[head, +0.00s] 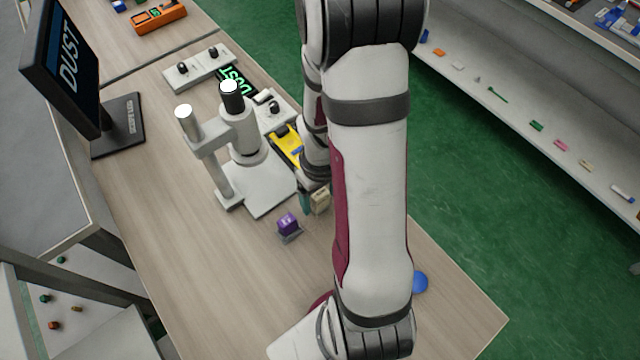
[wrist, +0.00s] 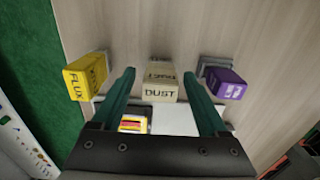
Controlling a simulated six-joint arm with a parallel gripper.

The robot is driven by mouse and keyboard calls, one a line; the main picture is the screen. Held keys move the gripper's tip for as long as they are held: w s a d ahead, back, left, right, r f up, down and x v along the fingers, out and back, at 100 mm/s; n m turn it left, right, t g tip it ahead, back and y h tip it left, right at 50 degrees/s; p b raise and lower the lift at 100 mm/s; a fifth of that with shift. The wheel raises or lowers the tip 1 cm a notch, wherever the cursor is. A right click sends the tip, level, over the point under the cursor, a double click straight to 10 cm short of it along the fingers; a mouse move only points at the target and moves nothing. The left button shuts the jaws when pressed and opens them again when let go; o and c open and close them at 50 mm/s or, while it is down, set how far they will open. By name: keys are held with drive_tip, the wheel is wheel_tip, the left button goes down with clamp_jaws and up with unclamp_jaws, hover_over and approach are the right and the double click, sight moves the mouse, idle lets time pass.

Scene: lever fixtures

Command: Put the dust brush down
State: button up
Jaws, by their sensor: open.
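The dust brush shows as a beige block marked DUST (wrist: 159,92) in the wrist view. It stands between the two teal fingers of my gripper (wrist: 158,76), with a visible gap on each side. My gripper is open and not closed on it. In the head view the beige block (head: 320,201) is at the wooden table, beside a teal finger (head: 305,203) and partly behind my arm. What lies under the block is hidden, so I cannot tell what it rests on.
A purple block (wrist: 224,84) in a grey holder stands right of the dust brush, and a yellow FLUX block (wrist: 86,76) stands left. A white stand with a post (head: 243,140) is close by. A screen reading DUST (head: 66,65) stands at the left. The table's front left is clear.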

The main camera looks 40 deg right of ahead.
wheel_tip(320, 180, up, 11)
drive_tip(key=shift+f, duration=0.2)
drive_tip(key=s+a+r+m+y, duration=0.1)
drive_tip(key=s+a+r+m, duration=0.1)
drive_tip(key=s+a+r, duration=0.2)
drive_tip(key=s+a+r+m, duration=0.3)
drive_tip(key=s+a, duration=0.4)
drive_tip(key=a, duration=0.4)
drive_tip(key=shift+a+r+m+y, duration=0.25)
drive_tip(key=shift+r+m+y, duration=0.05)
drive_tip(key=shift+r+y, duration=0.1)
